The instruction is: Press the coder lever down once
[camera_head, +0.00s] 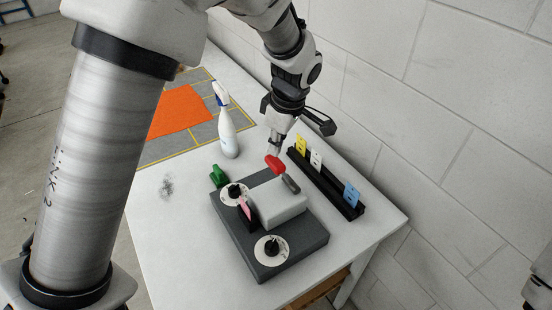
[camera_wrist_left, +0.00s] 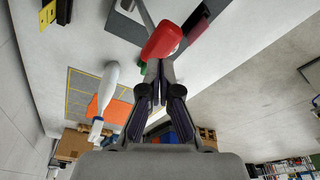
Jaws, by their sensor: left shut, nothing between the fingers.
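The coder is a dark grey box (camera_head: 290,254) with a raised light grey block (camera_head: 279,204) and round white dials with black knobs. Its lever ends in a red knob (camera_head: 275,163) at the far side of the block; the red knob fills the upper middle of the left wrist view (camera_wrist_left: 162,40). My left gripper (camera_head: 275,148) is shut and empty, its tips right at the red knob. In the left wrist view the closed fingertips (camera_wrist_left: 158,68) end just at the knob's edge; I cannot tell whether they touch. My right gripper's fingers are not seen.
A black rack (camera_head: 330,187) with yellow, white and blue cards stands right of the coder, near the wall. A pink card (camera_head: 245,207) stands in the coder. A green object (camera_head: 217,176), a spray bottle (camera_head: 228,135) and an orange sheet (camera_head: 182,111) lie left and behind.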

